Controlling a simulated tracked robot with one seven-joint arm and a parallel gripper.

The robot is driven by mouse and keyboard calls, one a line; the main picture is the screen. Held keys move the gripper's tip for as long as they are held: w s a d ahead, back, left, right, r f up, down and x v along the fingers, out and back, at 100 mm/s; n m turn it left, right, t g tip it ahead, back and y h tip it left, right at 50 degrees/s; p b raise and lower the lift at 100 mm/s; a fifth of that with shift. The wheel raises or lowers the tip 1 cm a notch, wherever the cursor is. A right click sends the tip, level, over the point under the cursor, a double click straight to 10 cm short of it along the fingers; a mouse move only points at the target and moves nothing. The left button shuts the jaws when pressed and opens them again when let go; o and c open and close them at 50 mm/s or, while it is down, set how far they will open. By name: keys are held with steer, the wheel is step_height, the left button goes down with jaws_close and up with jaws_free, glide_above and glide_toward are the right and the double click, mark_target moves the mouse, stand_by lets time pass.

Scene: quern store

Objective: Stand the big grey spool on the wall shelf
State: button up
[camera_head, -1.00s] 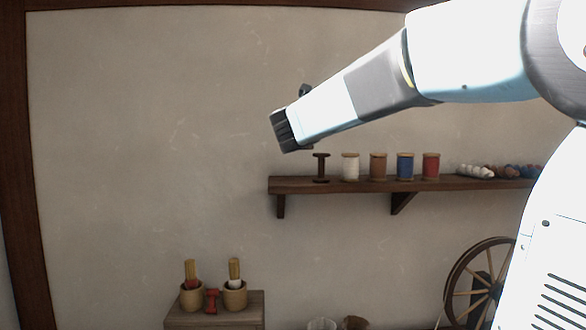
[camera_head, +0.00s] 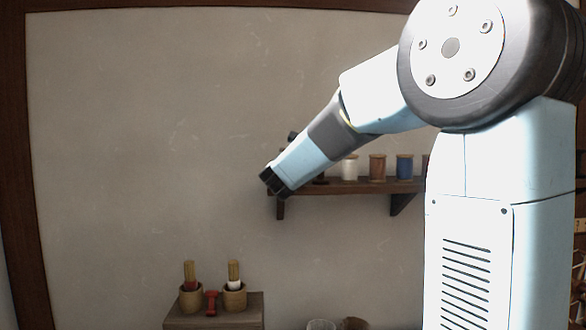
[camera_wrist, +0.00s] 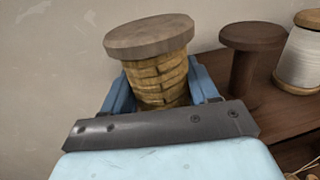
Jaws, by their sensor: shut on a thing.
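The held spool (camera_wrist: 150,38) has a broad grey-brown wooden top and a body wound in tan bands. It looks upright or nearly so in the wrist view. My gripper (camera_wrist: 160,88) is shut on its body, with a blue finger on either side. The spool's lower end is hidden by my gripper, so I cannot tell whether it touches anything. In the head view my gripper (camera_head: 272,182) is at the left end of the wall shelf (camera_head: 340,187), and the held spool cannot be made out. The shelf also shows in the wrist view (camera_wrist: 265,112), to the right.
A dark bare spool (camera_wrist: 247,62) stands on the shelf just right of the held one, with a white spool (camera_wrist: 302,60) beyond. Brown (camera_head: 377,167) and blue (camera_head: 404,166) spools follow along the shelf. Below left, a small stand (camera_head: 215,318) bears two pots and a red spool (camera_head: 211,303).

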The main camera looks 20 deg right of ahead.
steer(key=o, duration=1.1)
